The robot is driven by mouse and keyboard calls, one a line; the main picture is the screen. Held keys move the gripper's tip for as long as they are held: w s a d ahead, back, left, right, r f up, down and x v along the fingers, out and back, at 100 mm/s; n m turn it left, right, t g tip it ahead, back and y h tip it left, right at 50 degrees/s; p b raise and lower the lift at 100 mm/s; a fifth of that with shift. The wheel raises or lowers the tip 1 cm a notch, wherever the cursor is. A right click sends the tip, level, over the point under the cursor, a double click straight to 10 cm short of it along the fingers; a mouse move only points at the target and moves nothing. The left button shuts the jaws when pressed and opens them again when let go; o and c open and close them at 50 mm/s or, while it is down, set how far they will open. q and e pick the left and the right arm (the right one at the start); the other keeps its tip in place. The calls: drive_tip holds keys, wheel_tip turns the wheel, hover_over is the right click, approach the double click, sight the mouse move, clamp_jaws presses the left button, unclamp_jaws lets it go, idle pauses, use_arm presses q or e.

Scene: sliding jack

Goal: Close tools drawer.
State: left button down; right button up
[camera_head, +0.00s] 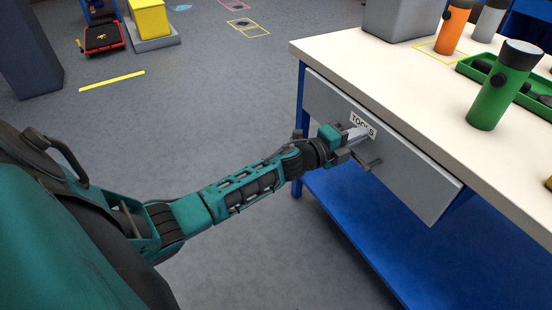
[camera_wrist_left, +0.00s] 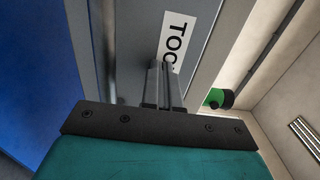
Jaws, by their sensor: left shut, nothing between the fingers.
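The tools drawer (camera_head: 412,183) has a grey front under the white worktop, with a white TOOLS label. Its front sits close under the worktop edge; I cannot tell how far it stands out. The front and label also show in the left wrist view (camera_wrist_left: 177,42). A dark bar handle (camera_head: 372,164) is on the front below the label. My left gripper (camera_head: 358,134) is shut and empty, its fingertips at the label, above the handle and partly covering the label. In the left wrist view its two fingers (camera_wrist_left: 164,84) lie together against or just before the front; contact is unclear. My right gripper is not in view.
The worktop (camera_head: 345,50) carries a green flashlight (camera_head: 503,88), an orange one (camera_head: 454,28), a green tray (camera_head: 522,90) and a grey block (camera_head: 398,18). A blue lower shelf (camera_head: 370,235) lies below the drawer.

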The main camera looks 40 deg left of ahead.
use_arm(q)
drive_tip(key=shift+x, duration=0.9)
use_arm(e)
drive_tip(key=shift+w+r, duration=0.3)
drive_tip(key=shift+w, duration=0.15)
use_arm(q)
drive_tip(key=shift+r, duration=0.25)
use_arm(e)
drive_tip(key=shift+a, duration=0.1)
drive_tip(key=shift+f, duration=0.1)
